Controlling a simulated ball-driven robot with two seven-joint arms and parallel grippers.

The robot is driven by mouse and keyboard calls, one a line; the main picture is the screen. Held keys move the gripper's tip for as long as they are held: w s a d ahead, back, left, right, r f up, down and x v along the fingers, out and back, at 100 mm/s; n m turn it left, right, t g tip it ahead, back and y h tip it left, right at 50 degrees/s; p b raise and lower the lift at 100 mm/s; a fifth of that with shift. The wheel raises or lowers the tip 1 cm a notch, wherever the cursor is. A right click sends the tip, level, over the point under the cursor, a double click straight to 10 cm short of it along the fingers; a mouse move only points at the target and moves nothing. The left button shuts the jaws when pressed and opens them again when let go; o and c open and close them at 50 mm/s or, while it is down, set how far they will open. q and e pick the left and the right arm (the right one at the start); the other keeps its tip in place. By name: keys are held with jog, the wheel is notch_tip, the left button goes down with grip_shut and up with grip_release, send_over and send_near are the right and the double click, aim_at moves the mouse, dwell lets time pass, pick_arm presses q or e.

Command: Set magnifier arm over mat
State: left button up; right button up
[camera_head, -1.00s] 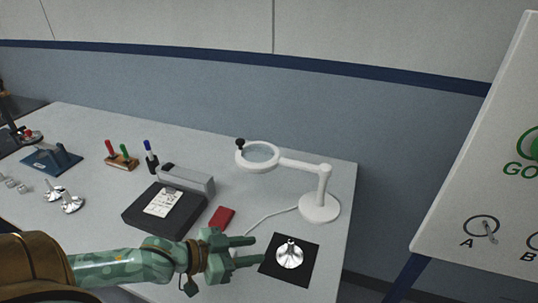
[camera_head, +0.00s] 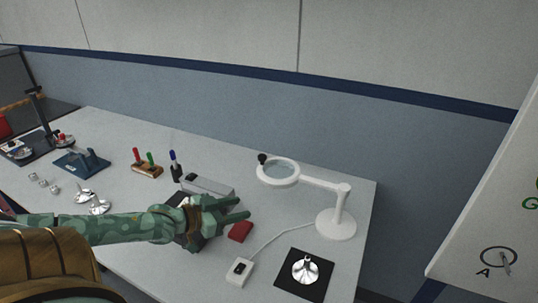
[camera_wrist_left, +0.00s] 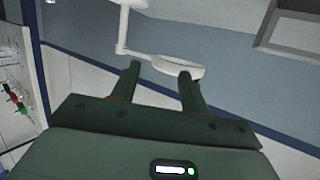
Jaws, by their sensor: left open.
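The white magnifier arm (camera_head: 320,183) stands on a round base at the right of the table. Its ring lens, with a black knob at its left end, points left. The ring hangs behind and left of the dark mat (camera_head: 288,283), not over it. A shiny metal housing (camera_head: 305,271) sits on the mat. My left gripper (camera_head: 245,207) is open and empty, in front of and left of the ring, apart from it in the head view. In the left wrist view the magnifier arm (camera_wrist_left: 150,56) shows beyond the fingertips (camera_wrist_left: 160,70); contact cannot be told. My right gripper is not in view.
A red box (camera_head: 240,231) and a white switch box (camera_head: 239,271) with a cable lie left of the mat. A pen holder (camera_head: 147,170) stands further left. A white board (camera_head: 490,230) is at right.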

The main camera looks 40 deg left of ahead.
aim_at(259, 159)
pick_arm(q)
jog(key=w+a+r+n+t+y, duration=0.2)
jog(key=a+r+t, duration=0.25)
jog(key=a, duration=0.35)
jog(key=shift+g, duration=0.45)
jog(key=w+b, duration=0.2)
jog(key=w, duration=0.2)
jog(key=w+d+b, duration=0.1)
jog(key=w+b, duration=0.2)
jog(key=w, duration=0.2)
jog(key=w+d+b, duration=0.1)
jog(key=w+b, duration=0.2)
jog(key=w, duration=0.2)
jog(key=shift+w+d+r+b, duration=0.1)
jog(key=shift+w+b, duration=0.2)
jog(key=shift+w, duration=0.15)
jog(key=shift+w+d+r+b, duration=0.1)
jog(key=shift+w+b, duration=0.15)
jog(key=shift+w, duration=0.15)
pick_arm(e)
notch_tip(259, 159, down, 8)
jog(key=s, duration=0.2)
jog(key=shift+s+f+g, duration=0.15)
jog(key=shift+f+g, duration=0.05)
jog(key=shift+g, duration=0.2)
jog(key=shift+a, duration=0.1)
